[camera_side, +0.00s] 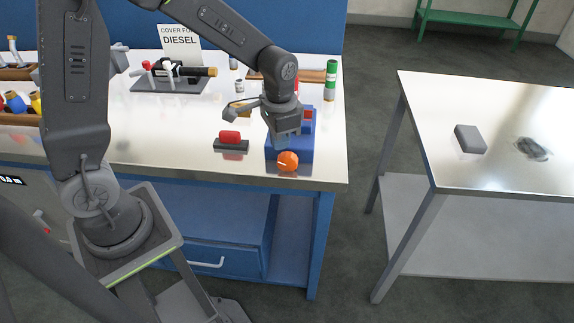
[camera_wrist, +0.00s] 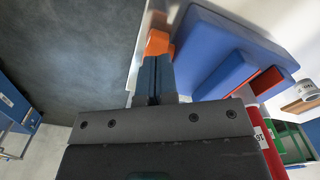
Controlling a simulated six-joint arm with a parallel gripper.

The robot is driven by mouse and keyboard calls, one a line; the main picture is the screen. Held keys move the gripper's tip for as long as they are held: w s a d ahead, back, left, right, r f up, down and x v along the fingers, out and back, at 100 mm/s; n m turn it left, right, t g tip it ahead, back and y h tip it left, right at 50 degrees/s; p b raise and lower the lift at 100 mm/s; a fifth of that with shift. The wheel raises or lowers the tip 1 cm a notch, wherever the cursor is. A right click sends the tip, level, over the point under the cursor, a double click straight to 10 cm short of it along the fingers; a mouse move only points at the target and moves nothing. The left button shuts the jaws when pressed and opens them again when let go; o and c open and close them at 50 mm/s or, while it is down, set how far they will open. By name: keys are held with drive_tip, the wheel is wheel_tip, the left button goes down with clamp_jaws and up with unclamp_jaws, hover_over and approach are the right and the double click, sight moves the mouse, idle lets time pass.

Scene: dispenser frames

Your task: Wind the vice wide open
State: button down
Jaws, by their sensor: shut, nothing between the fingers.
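The blue vice (camera_side: 306,127) stands at the front right corner of the bench, with a red part between its blue blocks. Its orange handle (camera_side: 288,161) is at the front, near the bench edge. In the wrist view, the vice (camera_wrist: 212,48) is at upper right and the orange handle (camera_wrist: 157,43) is just beyond the fingertips. My gripper (camera_side: 283,143) points down beside the vice's near end, just above the handle in the picture. The fingers (camera_wrist: 157,62) are together and empty. I cannot tell whether they touch the handle.
A red item on a dark base (camera_side: 230,142) lies left of the vice. A dark rack and DIESEL sign (camera_side: 180,42) are at the back left. The bench's front edge is close to the handle. A second table (camera_side: 490,110) stands right, across a gap.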

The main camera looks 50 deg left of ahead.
sight(292, 155)
drive_tip(key=shift+w+d+r, duration=0.1)
drive_tip(key=shift+w, duration=0.05)
drive_tip(key=shift+w+d, duration=0.85)
drive_tip(key=shift+f, duration=1.1)
drive_tip(key=shift+s+a+f, duration=0.3)
drive_tip(key=shift+s+a, duration=0.25)
drive_tip(key=shift+s, duration=0.1)
idle(1.3)
drive_tip(key=shift+s+a+r, duration=0.1)
drive_tip(key=shift+s+a, duration=0.35)
idle(0.8)
drive_tip(key=shift+r, duration=0.1)
idle(0.4)
drive_tip(key=shift+w+r, duration=0.15)
drive_tip(key=shift+r, duration=1.05)
drive_tip(key=shift+w+d, duration=0.1)
